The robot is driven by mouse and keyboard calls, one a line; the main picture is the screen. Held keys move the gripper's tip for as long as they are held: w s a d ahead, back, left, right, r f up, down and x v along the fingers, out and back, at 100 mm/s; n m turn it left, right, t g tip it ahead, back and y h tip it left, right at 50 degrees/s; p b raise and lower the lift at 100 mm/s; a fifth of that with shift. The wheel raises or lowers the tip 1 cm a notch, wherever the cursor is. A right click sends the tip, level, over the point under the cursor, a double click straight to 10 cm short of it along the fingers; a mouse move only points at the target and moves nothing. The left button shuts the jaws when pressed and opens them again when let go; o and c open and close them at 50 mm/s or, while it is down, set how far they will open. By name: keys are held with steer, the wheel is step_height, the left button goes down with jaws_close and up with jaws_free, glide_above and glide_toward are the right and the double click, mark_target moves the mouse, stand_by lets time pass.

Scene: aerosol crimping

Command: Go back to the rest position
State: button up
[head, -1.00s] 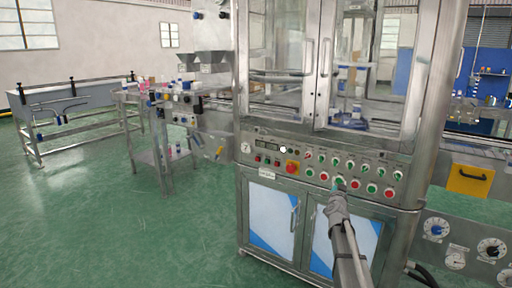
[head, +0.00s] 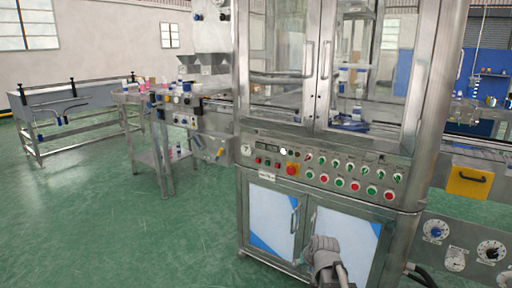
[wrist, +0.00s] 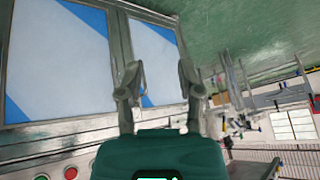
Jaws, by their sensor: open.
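My gripper (head: 312,258) is in front of the lower cabinet doors of the crimping machine, below its control panel (head: 320,172). In the wrist view my gripper (wrist: 159,80) shows two fingers spread apart with nothing between them. The blue and white cabinet doors (wrist: 60,60) lie beyond the fingers in that view. I cannot tell the exact gap between the fingers and the doors. The panel's row of red and green buttons and the red emergency stop (head: 292,170) are uncovered.
The machine's glass doors (head: 322,65) are above the panel. A conveyor with a yellow plate (head: 468,181) and dials (head: 435,230) extends to the right. A steel cart (head: 160,155) and a long table (head: 75,100) stand at the left. Green floor (head: 100,220) is open at lower left.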

steer(key=s+d+f+g+h+p, duration=0.15)
steer(key=s+g, duration=0.45)
steer(key=s, duration=1)
step_height(320, 180, up, 28)
steer(key=p, duration=2.8)
steer(key=shift+a+h, duration=0.3)
steer(key=shift+h, duration=0.05)
